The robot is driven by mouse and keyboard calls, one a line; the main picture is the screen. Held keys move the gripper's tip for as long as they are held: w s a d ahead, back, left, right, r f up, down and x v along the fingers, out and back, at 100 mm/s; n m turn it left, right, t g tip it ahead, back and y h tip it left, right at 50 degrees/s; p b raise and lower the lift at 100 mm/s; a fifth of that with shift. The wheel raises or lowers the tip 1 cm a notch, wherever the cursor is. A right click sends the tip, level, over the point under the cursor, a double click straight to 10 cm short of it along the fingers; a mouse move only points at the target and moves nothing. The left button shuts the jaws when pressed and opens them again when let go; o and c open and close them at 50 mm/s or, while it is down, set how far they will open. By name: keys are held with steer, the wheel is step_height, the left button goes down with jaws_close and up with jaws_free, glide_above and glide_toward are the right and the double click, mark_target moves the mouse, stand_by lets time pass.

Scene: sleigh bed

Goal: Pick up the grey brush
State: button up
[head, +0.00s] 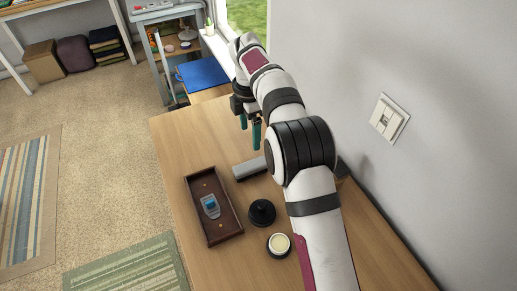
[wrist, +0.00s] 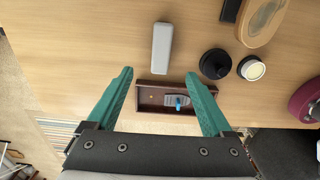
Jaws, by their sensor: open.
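A long grey bar-shaped thing (head: 249,168), which I take for the grey brush, lies on the wooden table behind the tray. No bristles show. In the wrist view the grey brush (wrist: 162,48) lies just ahead of the fingertips, between their lines. My gripper (head: 250,135) has teal fingers and hangs above the table, beyond the brush in the head view. In the wrist view my gripper (wrist: 160,76) is open, with nothing between its fingers. My arm may cover the brush's right end in the head view.
A dark wooden tray (head: 194,186) holds a small grey-and-blue thing (head: 210,206). A black knobbed object (head: 262,211) and a dark round pot with a cream top (head: 279,244) stand nearby. A round wooden object (wrist: 262,20) lies at upper right. The wall (head: 400,190) borders the table.

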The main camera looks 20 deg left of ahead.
mark_target(250, 165)
steer(key=f, duration=1.5)
steer(key=shift+s, duration=0.25)
jaws_close()
